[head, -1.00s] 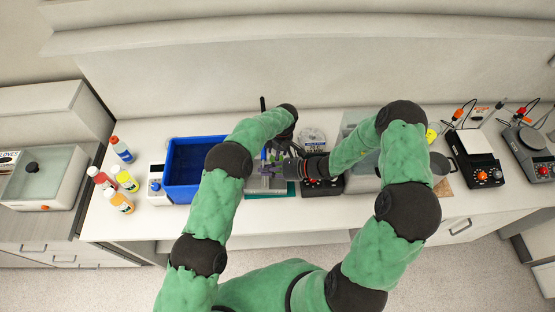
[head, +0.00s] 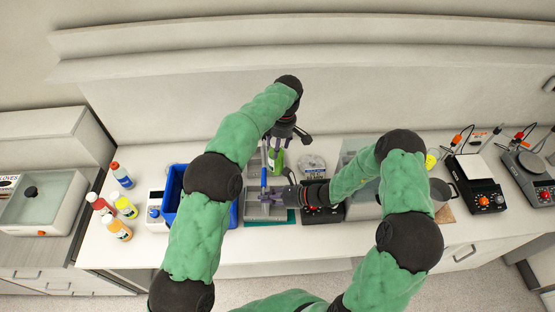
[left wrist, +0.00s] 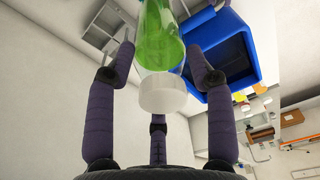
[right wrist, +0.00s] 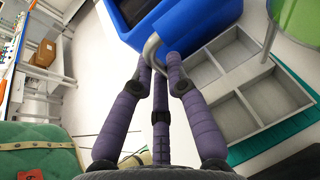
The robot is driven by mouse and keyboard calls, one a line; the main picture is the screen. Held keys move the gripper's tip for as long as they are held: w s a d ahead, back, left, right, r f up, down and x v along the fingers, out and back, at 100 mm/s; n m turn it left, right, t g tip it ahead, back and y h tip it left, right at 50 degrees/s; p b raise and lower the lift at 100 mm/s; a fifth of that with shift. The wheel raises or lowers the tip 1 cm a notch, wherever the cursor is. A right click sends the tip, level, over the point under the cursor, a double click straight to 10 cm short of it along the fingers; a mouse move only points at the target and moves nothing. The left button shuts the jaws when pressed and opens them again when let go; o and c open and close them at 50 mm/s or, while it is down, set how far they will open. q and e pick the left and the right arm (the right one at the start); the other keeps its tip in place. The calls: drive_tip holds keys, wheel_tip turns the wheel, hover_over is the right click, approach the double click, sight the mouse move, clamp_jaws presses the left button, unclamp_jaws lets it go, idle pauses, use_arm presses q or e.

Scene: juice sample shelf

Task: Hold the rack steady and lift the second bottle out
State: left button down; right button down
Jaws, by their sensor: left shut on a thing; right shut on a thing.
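The grey rack (head: 262,211) stands on a teal mat; its visible compartments look empty in the right wrist view (right wrist: 235,115). My right gripper (head: 277,195) is shut on the rack's curved grey handle (right wrist: 151,47), at the rack's side. A green bottle (head: 277,161) is held by my left gripper (head: 280,147) above and behind the rack, apart from it. In the left wrist view the bottle (left wrist: 160,35) sits between the fingers with its pale end towards the palm. My left arm partly hides the area left of the rack.
A blue bin (head: 172,192) stands close left of the rack, partly behind my left arm. Several juice bottles (head: 124,206) stand farther left. A round clear-lidded dish (head: 312,164) and a black device with knobs (head: 322,214) are close right of the rack.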

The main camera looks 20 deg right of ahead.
use_arm(q)
wheel_tip(320, 180, up, 7)
drive_tip(key=shift+f, duration=0.15)
use_arm(e)
drive_tip(key=c, duration=1.2)
unclamp_jaws()
drive_tip(key=shift+o, duration=0.2)
drive_tip(key=v, duration=1.2)
drive_tip(key=shift+f, duration=0.1)
